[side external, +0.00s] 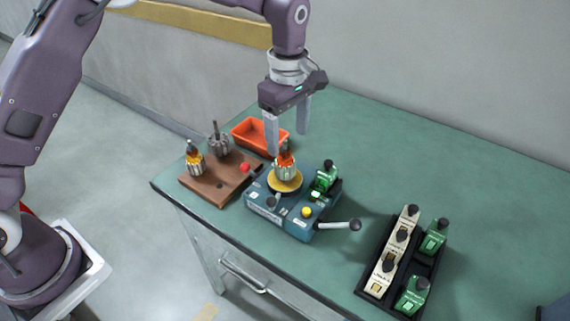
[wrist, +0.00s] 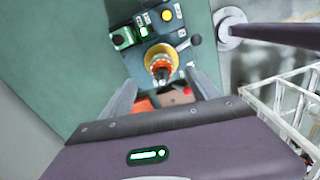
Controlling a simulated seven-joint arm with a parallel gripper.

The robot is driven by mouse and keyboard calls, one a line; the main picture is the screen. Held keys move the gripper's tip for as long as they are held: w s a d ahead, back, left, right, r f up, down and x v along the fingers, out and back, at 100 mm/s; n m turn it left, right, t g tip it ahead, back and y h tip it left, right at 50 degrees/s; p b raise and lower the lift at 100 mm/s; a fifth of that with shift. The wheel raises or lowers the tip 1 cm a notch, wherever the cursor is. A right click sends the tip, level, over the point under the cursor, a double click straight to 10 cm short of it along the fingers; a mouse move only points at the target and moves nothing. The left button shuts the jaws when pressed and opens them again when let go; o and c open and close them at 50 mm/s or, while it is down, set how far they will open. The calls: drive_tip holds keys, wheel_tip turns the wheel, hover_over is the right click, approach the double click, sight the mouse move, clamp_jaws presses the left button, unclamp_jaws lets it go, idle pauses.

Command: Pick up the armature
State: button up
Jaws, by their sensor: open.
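An armature (side external: 286,170) with a silvery slotted body and an orange upper part stands upright on the yellow round plate of the blue winding machine (side external: 278,215). In the wrist view this armature (wrist: 160,68) shows end-on, between the fingertips in the picture. My gripper (side external: 288,143) is open and empty, pointing down just above the armature, with a finger to either side of its top. Its fingers also show in the wrist view (wrist: 161,80). A second armature with orange (side external: 195,161) and a plain grey one (side external: 218,142) stand on a brown board (side external: 209,187).
An orange tray (side external: 245,132) sits behind the board. The machine carries a green module (side external: 325,178), a yellow button, a red ball-shaped knob and a crank handle (side external: 338,225) on its right. A black rack (side external: 374,285) of modules stands front right. The green tabletop behind is clear.

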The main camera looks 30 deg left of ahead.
sight(285, 148)
drive_tip(key=f, duration=0.6)
drive_tip(key=shift+s+a, duration=0.1)
drive_tip(key=shift+a, duration=0.2)
clamp_jaws()
